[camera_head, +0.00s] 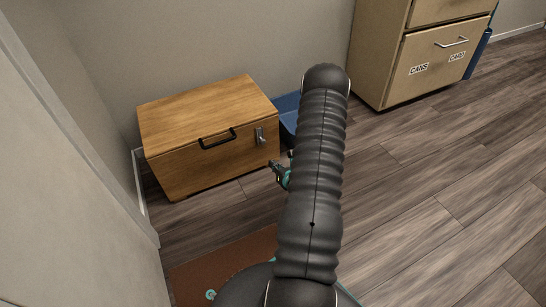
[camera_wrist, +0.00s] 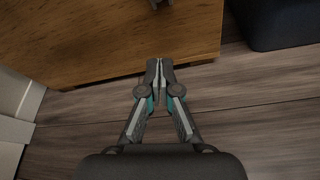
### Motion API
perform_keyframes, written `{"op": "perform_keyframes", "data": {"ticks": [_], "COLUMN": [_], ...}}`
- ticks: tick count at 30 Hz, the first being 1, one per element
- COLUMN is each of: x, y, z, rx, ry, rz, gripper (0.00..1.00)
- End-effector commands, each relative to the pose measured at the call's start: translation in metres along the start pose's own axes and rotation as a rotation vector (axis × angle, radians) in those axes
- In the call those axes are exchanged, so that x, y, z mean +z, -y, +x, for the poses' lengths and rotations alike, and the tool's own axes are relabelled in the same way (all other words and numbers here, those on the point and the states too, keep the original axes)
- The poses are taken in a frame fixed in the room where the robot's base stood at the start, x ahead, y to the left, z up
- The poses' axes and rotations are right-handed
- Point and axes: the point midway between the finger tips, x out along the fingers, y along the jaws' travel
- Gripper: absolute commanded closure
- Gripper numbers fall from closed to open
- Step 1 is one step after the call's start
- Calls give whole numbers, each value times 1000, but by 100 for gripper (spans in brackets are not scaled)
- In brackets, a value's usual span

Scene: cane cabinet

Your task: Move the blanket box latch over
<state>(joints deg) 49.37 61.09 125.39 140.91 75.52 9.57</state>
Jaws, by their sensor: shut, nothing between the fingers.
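The blanket box (camera_head: 210,135) is a closed wooden chest against the wall in the head view, with a dark handle (camera_head: 217,140) on its front. The latch (camera_head: 260,135) is a small grey metal piece on the right of the front face, near the lid line. My gripper (camera_head: 273,166) is below and slightly right of the latch, apart from it. In the wrist view my gripper (camera_wrist: 159,64) is shut and empty, pointing at the lower front of the box (camera_wrist: 100,40). Part of the latch (camera_wrist: 158,3) shows at that view's top edge.
A blue bin (camera_head: 287,112) stands right of the box, partly behind my arm; it is dark in the wrist view (camera_wrist: 275,25). A white panel (camera_head: 75,190) is at left. The right floor is clear.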

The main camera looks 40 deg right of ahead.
Motion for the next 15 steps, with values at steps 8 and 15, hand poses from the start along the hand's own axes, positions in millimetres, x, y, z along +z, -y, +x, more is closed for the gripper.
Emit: {"op": "perform_keyframes", "data": {"ticks": [8,15], "x": [-1,-1], "y": [-1,-2], "z": [49,93], "rx": [4,4], "ry": [2,2], "rz": [-3,-3], "gripper": [100,100]}}
